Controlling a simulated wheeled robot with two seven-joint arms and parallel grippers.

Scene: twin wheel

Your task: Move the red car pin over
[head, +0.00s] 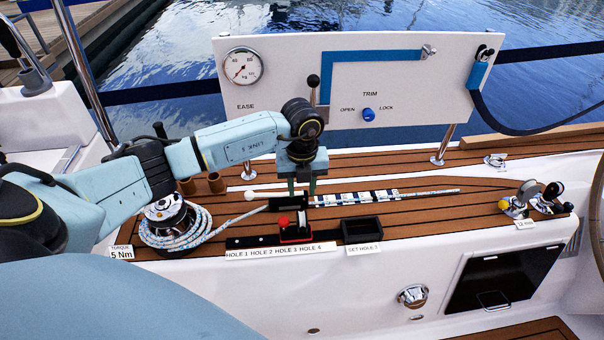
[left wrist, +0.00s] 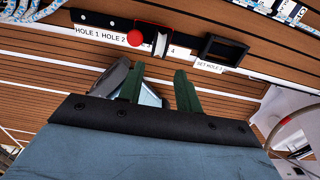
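The red-knobbed pin (head: 284,220) sits on the car (head: 296,232), a dark block with red edges on a short black track (head: 250,241). The label strip (head: 281,251) reads HOLE 1 to HOLE 4, and the car stands behind its HOLE 3 part. The left wrist view also shows the red knob (left wrist: 134,38) and the track (left wrist: 95,19); the car hides part of the label there. My left gripper (head: 302,186) points down behind and above the car, apart from the knob. Its green fingers (left wrist: 159,88) are spread with nothing seen held. My right gripper is not in view.
A black open tray (head: 362,230) stands right of the track, with a SET HOLE 3 sign (head: 364,248). A winch with rope (head: 172,222) is at left. A rod and striped strips lie behind. The gauge panel (head: 440,100) rises at the back.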

